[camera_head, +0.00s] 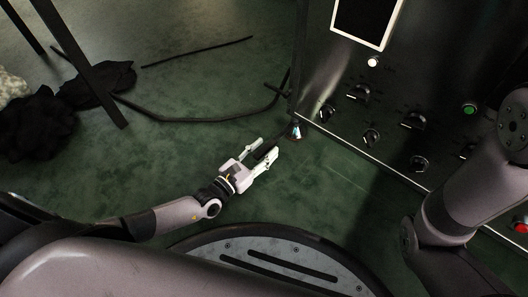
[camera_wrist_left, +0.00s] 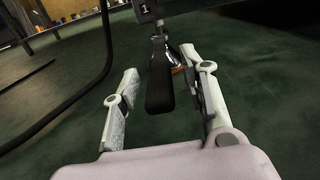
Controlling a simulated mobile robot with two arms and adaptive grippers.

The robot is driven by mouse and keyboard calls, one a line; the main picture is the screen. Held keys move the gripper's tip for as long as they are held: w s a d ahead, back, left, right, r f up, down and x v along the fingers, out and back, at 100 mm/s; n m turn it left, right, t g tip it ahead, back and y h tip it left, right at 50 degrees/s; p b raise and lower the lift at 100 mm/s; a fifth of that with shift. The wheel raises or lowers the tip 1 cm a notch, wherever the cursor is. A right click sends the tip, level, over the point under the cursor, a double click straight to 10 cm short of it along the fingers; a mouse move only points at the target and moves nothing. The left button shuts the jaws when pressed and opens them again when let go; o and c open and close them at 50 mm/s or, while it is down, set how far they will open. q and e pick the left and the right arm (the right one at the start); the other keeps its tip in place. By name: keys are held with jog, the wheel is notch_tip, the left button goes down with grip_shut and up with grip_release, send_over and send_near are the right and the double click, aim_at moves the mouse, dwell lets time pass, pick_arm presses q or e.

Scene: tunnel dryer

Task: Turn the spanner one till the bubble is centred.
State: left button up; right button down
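The spanner (camera_wrist_left: 159,85) shows in the left wrist view as a dark, flat handle running away from me toward the bottom of the machine. In the head view its dark handle (camera_head: 264,151) lies between the fingers of my left gripper (camera_head: 266,149). In the left wrist view the gripper (camera_wrist_left: 160,68) is open, with one finger on each side of the handle and a visible gap at the left finger. Beyond the handle is a small foot or fitting (camera_head: 295,131) with light and reddish patches. I cannot make out a bubble. My right gripper is out of view.
The dark machine panel (camera_head: 390,110) with knobs, a green button (camera_head: 469,109) and a red button (camera_head: 521,228) stands at right. A black cable (camera_head: 190,118) lies on the green floor. Dark crumpled cloth (camera_head: 40,120) lies at left.

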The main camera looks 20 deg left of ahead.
pick_arm(q)
jog(key=shift+w+d, duration=0.1)
jog(key=shift+w, duration=0.15)
jog(key=shift+c, duration=0.5)
grip_shut()
dwell(0.4)
